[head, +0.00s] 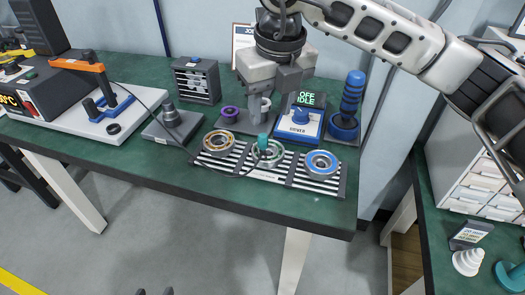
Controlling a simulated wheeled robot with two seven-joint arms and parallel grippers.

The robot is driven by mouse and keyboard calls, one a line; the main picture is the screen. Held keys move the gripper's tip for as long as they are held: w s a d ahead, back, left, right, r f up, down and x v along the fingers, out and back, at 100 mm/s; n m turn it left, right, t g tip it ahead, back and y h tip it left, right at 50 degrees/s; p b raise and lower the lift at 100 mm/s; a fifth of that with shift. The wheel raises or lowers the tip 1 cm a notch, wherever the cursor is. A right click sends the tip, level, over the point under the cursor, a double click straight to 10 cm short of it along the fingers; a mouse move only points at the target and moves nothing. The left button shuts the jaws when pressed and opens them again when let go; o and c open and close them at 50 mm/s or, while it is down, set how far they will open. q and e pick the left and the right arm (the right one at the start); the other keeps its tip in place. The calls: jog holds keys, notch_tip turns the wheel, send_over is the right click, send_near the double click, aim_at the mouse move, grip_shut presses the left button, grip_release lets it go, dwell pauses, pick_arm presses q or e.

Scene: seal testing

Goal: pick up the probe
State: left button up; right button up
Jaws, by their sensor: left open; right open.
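The probe (263,144) has a teal grip and stands roughly upright at the middle ring-shaped part (277,154) on the striped tray (236,166). A thin dark cable runs along the tray near it. My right gripper (264,108) reaches in from the upper right and points down, open, above and slightly behind the probe, apparently not touching it. Its fingers are partly hard to tell from the objects behind. My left gripper (155,292) shows only as two separated dark fingertips at the bottom edge, open and far from the bench.
A brown-ringed bearing (218,142) and a blue-ringed one (322,163) flank the middle part. A blue driver box (299,122) reading "IDLE" and a blue-handled tool (352,93) stand behind. A grey block with a knob (172,125) sits left. Green bench (150,155) is clear in front.

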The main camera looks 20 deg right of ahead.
aim_at(263, 136)
jog(key=f, duration=0.5)
jog(key=shift+w+a+f, duration=0.1)
jog(key=shift+w+a, duration=0.05)
jog(key=shift+w, duration=0.25)
jog(key=shift+w+a+f+p, duration=0.1)
jog(key=shift+w+f+p, duration=0.1)
jog(key=shift+f, duration=0.7)
jog(key=shift+w+a+f+p, duration=0.1)
jog(key=shift+w+a+f, duration=0.1)
jog(key=shift+f, duration=0.65)
jog(key=shift+w+a+f+p, duration=0.1)
jog(key=shift+w+f, duration=0.1)
jog(key=shift+f, duration=0.7)
grip_shut()
